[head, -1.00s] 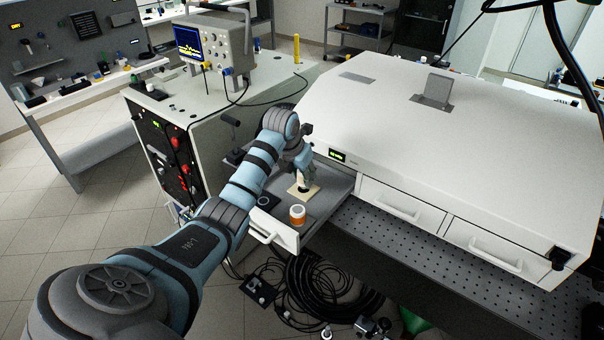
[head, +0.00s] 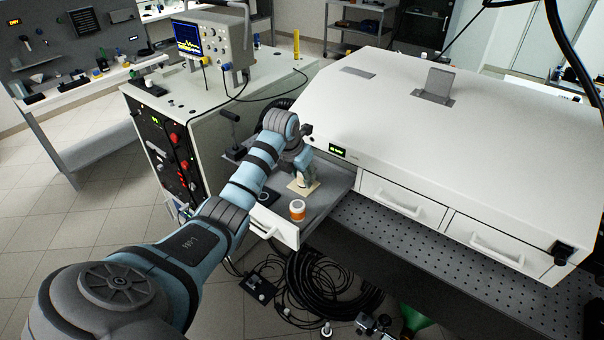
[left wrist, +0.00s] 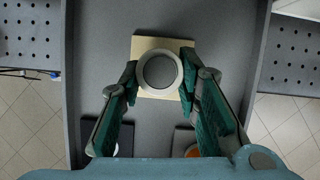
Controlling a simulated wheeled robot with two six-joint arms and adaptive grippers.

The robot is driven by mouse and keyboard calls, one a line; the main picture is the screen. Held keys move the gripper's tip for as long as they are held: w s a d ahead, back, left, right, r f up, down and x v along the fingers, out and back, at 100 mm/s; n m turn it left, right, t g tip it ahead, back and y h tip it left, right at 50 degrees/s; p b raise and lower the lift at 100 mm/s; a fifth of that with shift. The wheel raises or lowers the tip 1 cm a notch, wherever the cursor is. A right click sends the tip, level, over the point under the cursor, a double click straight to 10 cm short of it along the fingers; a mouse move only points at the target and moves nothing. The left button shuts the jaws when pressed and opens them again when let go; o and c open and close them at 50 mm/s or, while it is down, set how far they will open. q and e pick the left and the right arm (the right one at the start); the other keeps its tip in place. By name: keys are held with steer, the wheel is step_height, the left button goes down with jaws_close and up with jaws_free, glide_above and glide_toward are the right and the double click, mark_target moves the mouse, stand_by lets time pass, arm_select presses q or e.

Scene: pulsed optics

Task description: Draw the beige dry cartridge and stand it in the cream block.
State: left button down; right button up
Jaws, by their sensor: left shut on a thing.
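My left gripper (head: 304,181) is over the cream block (head: 293,188) in the open drawer. In the left wrist view its two green-padded fingers (left wrist: 159,88) are shut on a round cartridge (left wrist: 159,71) with a grey top and pale rim, seen from above. The cartridge is over the middle of the cream block (left wrist: 145,44); its lower end is hidden, so I cannot tell whether it is seated. In the head view the gripper mostly hides the cartridge. My right gripper is not in view.
An orange jar with a white lid (head: 297,210) stands in the drawer (head: 322,199) near its front. A dark square holder (head: 266,198) lies to its left. A white cabinet (head: 420,125) rises behind the drawer, and an instrument cart (head: 165,130) stands to the left.

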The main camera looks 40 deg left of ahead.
arm_select(q)
steer(key=shift+f, duration=0.35)
steer(key=c, duration=1.1)
jaws_free()
steer(key=shift+r, duration=0.1)
steer(key=shift+r, duration=0.25)
steer(key=p+v, duration=0.1)
steer(key=v, duration=0.4)
steer(key=p+v, duration=0.2)
steer(key=v, duration=0.3)
steer(key=w+p+v, duration=0.1)
steer(key=v, duration=0.4)
steer(key=shift+r+p, duration=0.3)
steer(key=shift+r, duration=0.15)
steer(key=shift+f, duration=0.1)
